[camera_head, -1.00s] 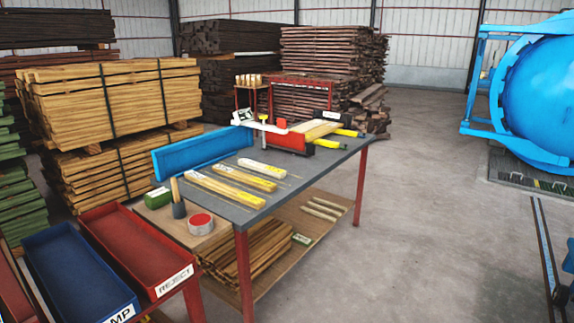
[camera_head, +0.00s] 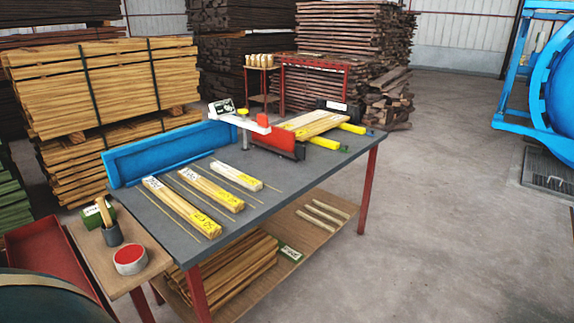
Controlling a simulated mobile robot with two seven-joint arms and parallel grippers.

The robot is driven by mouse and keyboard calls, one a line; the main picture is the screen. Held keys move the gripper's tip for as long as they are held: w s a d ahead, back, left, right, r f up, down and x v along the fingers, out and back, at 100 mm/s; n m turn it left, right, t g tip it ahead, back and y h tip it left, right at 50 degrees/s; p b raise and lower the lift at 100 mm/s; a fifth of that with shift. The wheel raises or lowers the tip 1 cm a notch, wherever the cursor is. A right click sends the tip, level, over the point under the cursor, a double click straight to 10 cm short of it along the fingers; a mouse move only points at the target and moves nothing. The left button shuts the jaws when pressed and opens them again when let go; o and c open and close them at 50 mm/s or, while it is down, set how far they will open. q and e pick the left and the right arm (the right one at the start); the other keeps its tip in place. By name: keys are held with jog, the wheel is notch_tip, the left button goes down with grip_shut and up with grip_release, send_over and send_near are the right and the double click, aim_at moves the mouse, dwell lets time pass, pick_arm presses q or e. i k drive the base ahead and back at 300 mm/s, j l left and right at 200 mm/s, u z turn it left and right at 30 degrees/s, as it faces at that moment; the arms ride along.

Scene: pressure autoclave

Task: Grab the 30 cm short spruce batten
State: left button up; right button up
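The nearest batten (camera_head: 178,203) is the longest. The middle batten (camera_head: 208,186) is shorter. The farthest batten (camera_head: 236,176) is the shortest and palest. The label writing is too small to read, so I cannot confirm which one is marked 30 cm. Thin sticks or lines lie between them. Neither of my grippers is in view.
A blue tray (camera_head: 170,151) stands along the table's back edge. A white device (camera_head: 240,118), a red block (camera_head: 272,141) and yellow-ended boards (camera_head: 311,123) occupy the far end. A side shelf holds a red-topped tin (camera_head: 130,260). Open floor (camera_head: 440,200) lies to the right.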

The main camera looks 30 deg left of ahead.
aim_at(249, 182)
jog(key=i+u, duration=0.15)
jog(key=i, duration=0.35)
jog(key=i+l+u, duration=0.2)
jog(key=i, duration=0.25)
jog(key=i+l+u, duration=0.15)
jog(key=i, duration=0.35)
jog(key=i+l+u, duration=0.15)
jog(key=u, duration=0.2)
jog(key=i+l+u, duration=0.55)
jog(key=u, duration=0.15)
